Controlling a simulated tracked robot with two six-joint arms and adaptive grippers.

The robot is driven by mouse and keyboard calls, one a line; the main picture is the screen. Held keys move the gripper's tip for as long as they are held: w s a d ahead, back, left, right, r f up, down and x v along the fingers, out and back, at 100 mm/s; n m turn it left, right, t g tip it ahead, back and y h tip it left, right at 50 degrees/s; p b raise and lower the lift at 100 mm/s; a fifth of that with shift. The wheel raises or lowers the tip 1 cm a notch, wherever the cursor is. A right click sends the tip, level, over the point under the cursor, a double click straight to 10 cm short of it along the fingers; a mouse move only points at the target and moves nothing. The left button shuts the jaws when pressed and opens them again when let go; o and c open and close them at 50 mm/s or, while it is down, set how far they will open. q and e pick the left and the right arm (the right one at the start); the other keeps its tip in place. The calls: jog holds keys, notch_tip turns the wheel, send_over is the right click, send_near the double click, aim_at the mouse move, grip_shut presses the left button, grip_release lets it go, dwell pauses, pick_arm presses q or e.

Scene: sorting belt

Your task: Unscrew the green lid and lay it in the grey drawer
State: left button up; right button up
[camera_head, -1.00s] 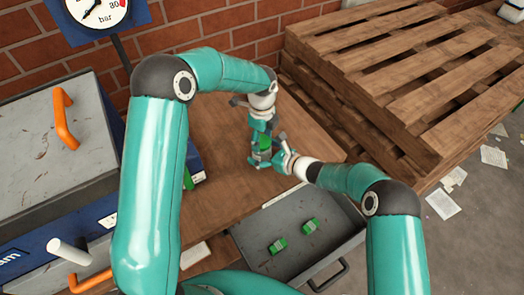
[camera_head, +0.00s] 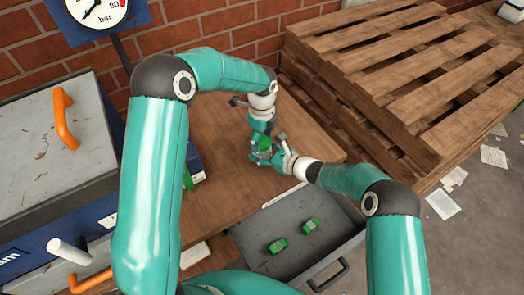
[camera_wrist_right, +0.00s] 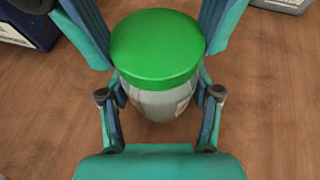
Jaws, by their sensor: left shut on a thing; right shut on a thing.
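The jar with a green lid (camera_wrist_right: 157,48) stands upright on the bench. In the right wrist view, the pale jar body (camera_wrist_right: 160,102) shows below the lid. My right gripper (camera_wrist_right: 160,92) is shut on the jar body, one finger on each side. My left gripper (camera_head: 263,138) comes down from above and is shut on the lid. In the right wrist view, teal and blue fingers flank the lid. In the head view, the grippers hide much of the jar. The grey drawer (camera_head: 345,245) is open in front of the bench, with two small green pieces (camera_head: 278,246) (camera_head: 311,226) inside.
The wooden bench top (camera_head: 225,205) is clear around the jar. A blue and grey cabinet with an orange handle (camera_head: 62,118) stands at left. A pressure gauge (camera_head: 97,12) is at the upper left. Wooden pallets (camera_head: 400,75) are stacked at the right. Papers (camera_head: 440,203) lie on the floor.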

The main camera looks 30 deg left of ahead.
pick_arm(q)
jog(key=o, duration=0.4)
jog(key=c, duration=0.7)
jog(key=n, duration=0.5)
jog(key=shift+n, duration=0.4)
jog(key=shift+c, duration=0.2)
jog(key=shift+n, duration=0.5)
jog(key=n, duration=0.4)
jog(key=shift+n, duration=0.3)
